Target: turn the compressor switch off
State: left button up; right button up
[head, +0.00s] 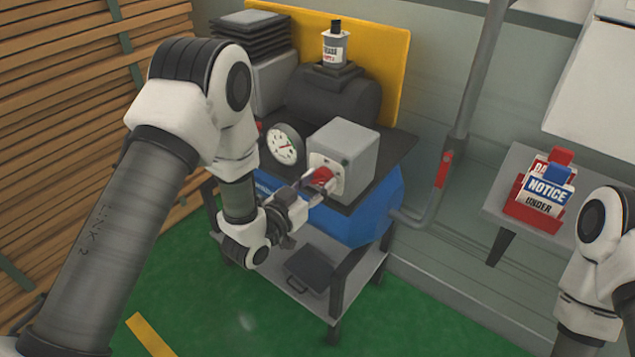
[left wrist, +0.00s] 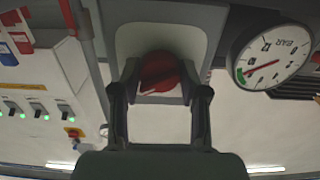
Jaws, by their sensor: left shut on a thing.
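The compressor (head: 345,145) stands on a cart, with a grey switch box on its front. The red rotary switch (head: 322,176) sits on a pale plate on that box. My left gripper (head: 316,187) is at the switch, its fingers on either side of the red knob. In the left wrist view the red knob (left wrist: 160,72) lies between the fingertips of the left gripper (left wrist: 160,92), which are shut on it. A dark line runs slantwise across the knob. In the head view my right arm shows at the right edge; its gripper is out of view.
A round pressure gauge (head: 284,144) is left of the switch box; it also shows in the left wrist view (left wrist: 272,57). A grey pipe (head: 467,110) with a red valve handle runs behind right. A side table (head: 500,195) holds notice tags (head: 546,190). Green floor lies in front.

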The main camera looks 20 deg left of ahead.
pick_arm(q)
jog(key=n, duration=0.6)
jog(key=shift+r+n, duration=0.15)
jog(key=shift+n, duration=0.15)
jog(key=n, duration=0.5)
jog(key=shift+d, duration=0.1)
dwell(0.4)
jog(key=o, duration=1.1)
jog(key=shift+o, duration=0.2)
